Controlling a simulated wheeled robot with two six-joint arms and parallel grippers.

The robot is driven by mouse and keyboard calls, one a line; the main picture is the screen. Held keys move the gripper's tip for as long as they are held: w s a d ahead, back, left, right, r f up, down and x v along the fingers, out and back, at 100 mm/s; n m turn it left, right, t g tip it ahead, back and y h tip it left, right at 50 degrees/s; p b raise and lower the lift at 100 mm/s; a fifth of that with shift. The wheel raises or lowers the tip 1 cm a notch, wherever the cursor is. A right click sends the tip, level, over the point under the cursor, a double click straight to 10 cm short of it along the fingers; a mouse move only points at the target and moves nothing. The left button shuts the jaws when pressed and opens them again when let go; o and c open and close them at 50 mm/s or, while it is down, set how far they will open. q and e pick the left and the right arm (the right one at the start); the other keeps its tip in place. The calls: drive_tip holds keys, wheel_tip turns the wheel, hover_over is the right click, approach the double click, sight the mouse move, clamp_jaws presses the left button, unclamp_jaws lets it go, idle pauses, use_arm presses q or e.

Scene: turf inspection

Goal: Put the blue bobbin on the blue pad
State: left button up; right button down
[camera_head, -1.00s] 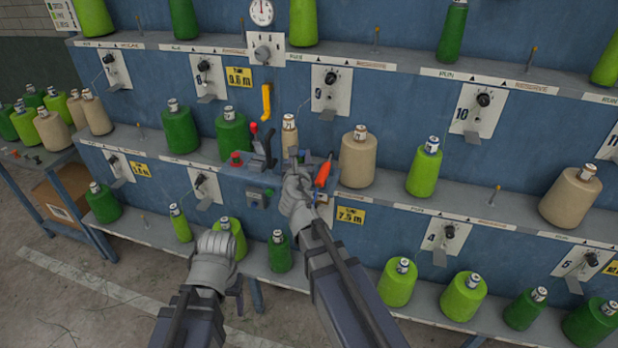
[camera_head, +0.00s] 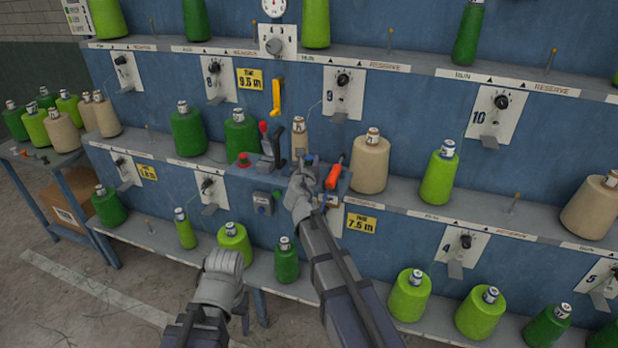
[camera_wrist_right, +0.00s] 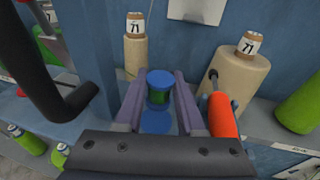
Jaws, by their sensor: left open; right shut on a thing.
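The blue bobbin (camera_wrist_right: 160,78), with blue flanges and a dark green middle, stands upright between the fingers of my right gripper (camera_wrist_right: 159,100) in the right wrist view. The gripper is shut on it. My left gripper (camera_head: 238,308) is low, in front of the bottom shelf, open and empty.
An orange-handled tool (camera_head: 334,176) stands close right of my right gripper, also in the wrist view (camera_wrist_right: 222,115). A black lever (camera_head: 274,146) and red button (camera_head: 243,159) are to its left. Beige cones (camera_head: 370,163) stand behind. The floor at lower left is clear.

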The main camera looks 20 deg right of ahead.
drive_tip(key=shift+f+b, duration=1.95)
drive_tip(key=shift+b, duration=0.05)
drive_tip(key=shift+r, duration=0.15)
drive_tip(key=c, duration=0.5)
unclamp_jaws()
drive_tip(key=shift+r+p, duration=0.15)
drive_tip(key=shift+p, duration=0.15)
drive_tip(key=v, duration=0.6)
drive_tip(key=p+v, duration=0.1)
drive_tip(key=v, duration=0.5)
drive_tip(key=shift+f, duration=0.2)
